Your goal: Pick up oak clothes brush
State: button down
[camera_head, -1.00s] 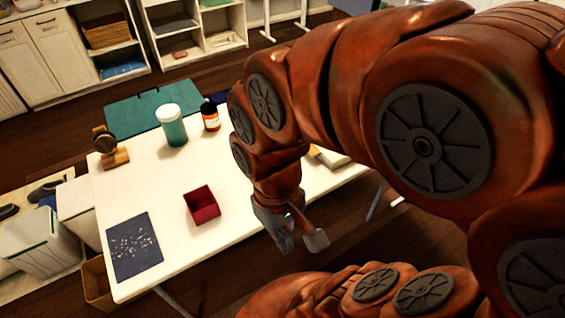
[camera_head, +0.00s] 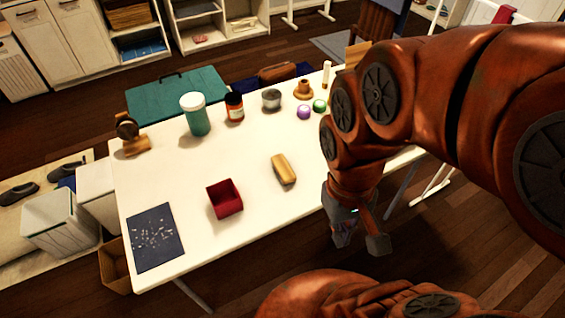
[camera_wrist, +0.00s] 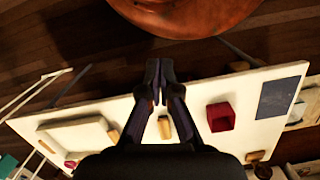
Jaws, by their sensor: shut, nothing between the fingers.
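A tan, oblong wooden block that looks like the oak clothes brush (camera_head: 284,168) lies on the white table, right of a small red open box (camera_head: 225,198). In the wrist view the brush (camera_wrist: 164,127) shows partly, beyond and between my finger links. My gripper (camera_head: 347,238) hangs off the table's front edge, to the right of the brush and apart from it. In the wrist view my gripper's fingertips (camera_wrist: 157,70) are together with nothing between them.
The tabletop around the brush is clear.

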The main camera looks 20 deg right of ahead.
aim_at(286, 174)
jog(key=u, duration=0.2)
jog(key=k, duration=0.3)
jog(key=u, duration=1.05)
jog(key=k, duration=1.05)
jog(key=u, duration=0.9)
jog(key=i, duration=1.5)
jog(key=z, duration=1.2)
jog(key=i, duration=0.4)
jog(key=z, duration=0.55)
